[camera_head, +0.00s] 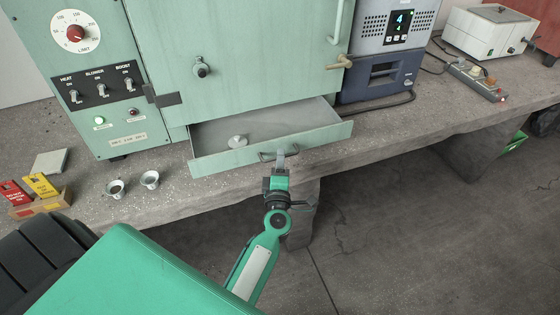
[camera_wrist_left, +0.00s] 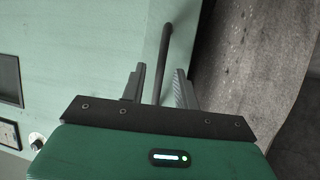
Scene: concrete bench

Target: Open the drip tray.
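The drip tray (camera_head: 325,132) is a pale green drawer under the oven door. In the head view it stands pulled out from the oven, its inside showing. A dark bar handle (camera_head: 266,156) is on its front. My left gripper (camera_head: 280,160) is at this handle. In the left wrist view the handle bar (camera_wrist_left: 165,50) runs between the two fingers of the left gripper (camera_wrist_left: 160,82), with a gap showing on each side, so the fingers are open around it. My right gripper is not in view.
A small pale round piece (camera_head: 237,142) lies in the tray. Two small metal cups (camera_head: 149,179) and red and yellow boxes (camera_head: 42,186) stand on the bench left of it. A blue-grey device (camera_head: 382,78) stands right of the oven. The floor ahead of the bench is clear.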

